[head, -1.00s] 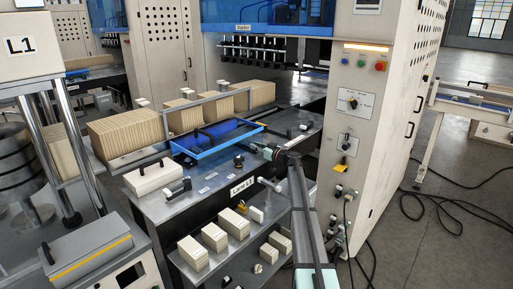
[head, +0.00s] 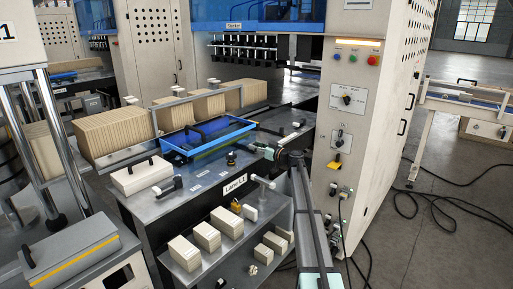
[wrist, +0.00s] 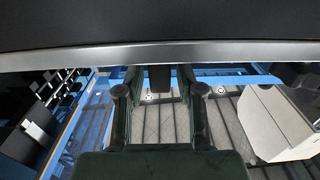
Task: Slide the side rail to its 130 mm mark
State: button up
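A grey rail (head: 195,95) runs along the kraft stacks on the bench marked Lane L1; I cannot tell for sure that it is the side rail. No 130 mm mark is legible. My gripper (head: 265,151) is over the right part of the bench, right of the blue-framed tray (head: 170,148) and a small black knob (head: 231,158). In the wrist view my gripper (wrist: 160,92) has its two fingers wide apart. A dark block (wrist: 160,77) shows between them, and I cannot tell whether it is touched. A dark bar with a grey edge (wrist: 200,51) crosses the top.
Kraft stacks (head: 112,130) stand behind the tray. A white box (head: 141,176) and a black-handled lever (head: 168,187) are at the left. A white T-handle (head: 262,181) sticks out at the front edge. A control cabinet (head: 352,130) stands close at the right. White blocks (head: 206,236) lie on the lower shelf.

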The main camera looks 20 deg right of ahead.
dwell(0.3)
jog(key=v, duration=1.2)
jog(key=shift+a, duration=0.1)
